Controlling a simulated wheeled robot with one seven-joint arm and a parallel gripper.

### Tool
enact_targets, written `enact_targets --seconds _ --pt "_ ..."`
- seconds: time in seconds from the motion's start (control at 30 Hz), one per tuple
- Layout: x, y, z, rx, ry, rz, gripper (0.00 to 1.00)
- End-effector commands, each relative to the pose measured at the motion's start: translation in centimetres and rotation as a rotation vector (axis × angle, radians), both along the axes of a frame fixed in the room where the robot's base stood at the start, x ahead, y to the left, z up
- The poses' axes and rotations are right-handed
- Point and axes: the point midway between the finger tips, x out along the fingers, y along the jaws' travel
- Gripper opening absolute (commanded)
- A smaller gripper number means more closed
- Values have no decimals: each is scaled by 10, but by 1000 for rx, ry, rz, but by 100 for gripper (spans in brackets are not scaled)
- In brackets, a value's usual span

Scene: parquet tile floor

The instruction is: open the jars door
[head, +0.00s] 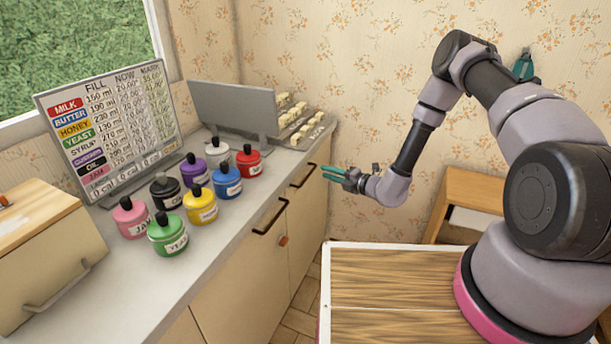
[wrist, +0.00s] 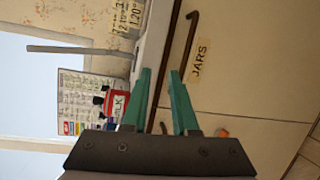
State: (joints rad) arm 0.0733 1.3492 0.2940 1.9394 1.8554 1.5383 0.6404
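The jars door (wrist: 235,65) is a cream cabinet front with a "JARS" label (wrist: 198,62) beside its dark bar handle (wrist: 187,45) in the wrist view. It appears to be the far cabinet door (head: 304,225) in the head view, with its handle (head: 303,176) near the top edge. The door looks shut. My gripper (head: 324,171) points left toward this handle, a little to its right in the picture. In the wrist view my gripper (wrist: 160,72) is open, with its teal fingers apart and nothing between them. The handle lies beyond the fingertips, apart from them.
A nearer cabinet door has a dark handle (head: 270,217) and an orange knob (head: 284,241). Several coloured jars (head: 228,180), a price board (head: 110,120) and a grey panel (head: 235,108) stand on the counter. A wooden-topped table (head: 375,290) is at the bottom right.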

Motion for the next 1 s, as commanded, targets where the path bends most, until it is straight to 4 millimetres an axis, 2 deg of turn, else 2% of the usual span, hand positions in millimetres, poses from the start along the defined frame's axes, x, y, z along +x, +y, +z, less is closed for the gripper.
enact_targets --seconds 0.03,0.1,0.2,0.37,0.8,1.0 --pt "-3 -2 -17 16 40 -36 27" --pt "-4 -5 -32 32 78 -76 27" --pt "-5 -6 -43 42 104 -104 27" --pt "4 4 -47 43 106 -107 27" --pt "56 59 -60 41 105 -104 27" --pt "65 70 -62 41 106 -105 27"
